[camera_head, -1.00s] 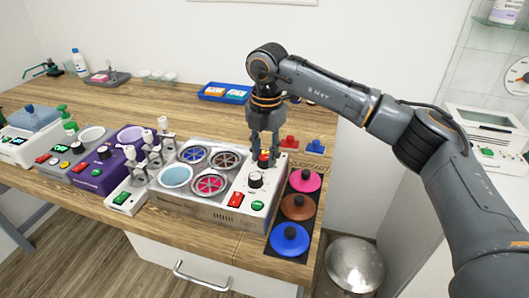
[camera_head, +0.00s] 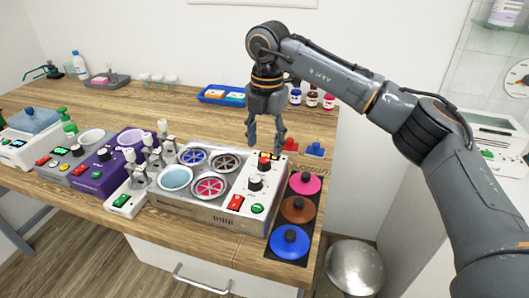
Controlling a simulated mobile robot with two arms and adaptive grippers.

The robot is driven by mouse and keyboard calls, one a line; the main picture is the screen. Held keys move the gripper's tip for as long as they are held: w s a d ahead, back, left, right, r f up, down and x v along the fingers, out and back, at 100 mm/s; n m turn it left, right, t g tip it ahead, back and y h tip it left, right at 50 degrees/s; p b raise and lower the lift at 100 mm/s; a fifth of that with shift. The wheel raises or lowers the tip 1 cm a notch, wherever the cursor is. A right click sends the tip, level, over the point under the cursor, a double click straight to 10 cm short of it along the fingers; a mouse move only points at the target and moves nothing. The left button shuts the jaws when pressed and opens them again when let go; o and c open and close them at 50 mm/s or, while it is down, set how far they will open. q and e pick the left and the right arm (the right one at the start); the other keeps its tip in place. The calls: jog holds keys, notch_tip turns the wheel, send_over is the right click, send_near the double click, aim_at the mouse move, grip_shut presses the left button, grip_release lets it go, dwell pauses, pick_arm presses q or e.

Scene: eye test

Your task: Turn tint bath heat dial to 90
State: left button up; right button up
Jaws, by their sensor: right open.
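The tint bath (camera_head: 210,207) is a white and metal box at the front of the wooden table. Its top has several round wells, some with coloured spoked covers. On its right panel are an upper dark dial with red (camera_head: 263,166), a black knob with a white mark (camera_head: 255,183), a red switch (camera_head: 236,202) and a green button (camera_head: 257,208). I cannot read the dial marks or tell which is the heat dial. My right gripper (camera_head: 265,150) is open and empty, pointing down just above the upper dial, apparently apart from it. My left gripper is not in view.
Pink, brown and blue lids (camera_head: 290,242) lie right of the bath. Red and blue pieces (camera_head: 315,149) and small bottles (camera_head: 312,97) stand behind it. White-capped dispensers (camera_head: 150,155) and a purple device (camera_head: 104,174) are to the left.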

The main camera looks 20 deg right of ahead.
aim_at(266, 160)
notch_tip(266, 160, up, 7)
jog(key=shift+s+r, duration=0.15)
jog(key=shift+r, duration=0.05)
jog(key=shift+d, duration=0.1)
dwell(0.4)
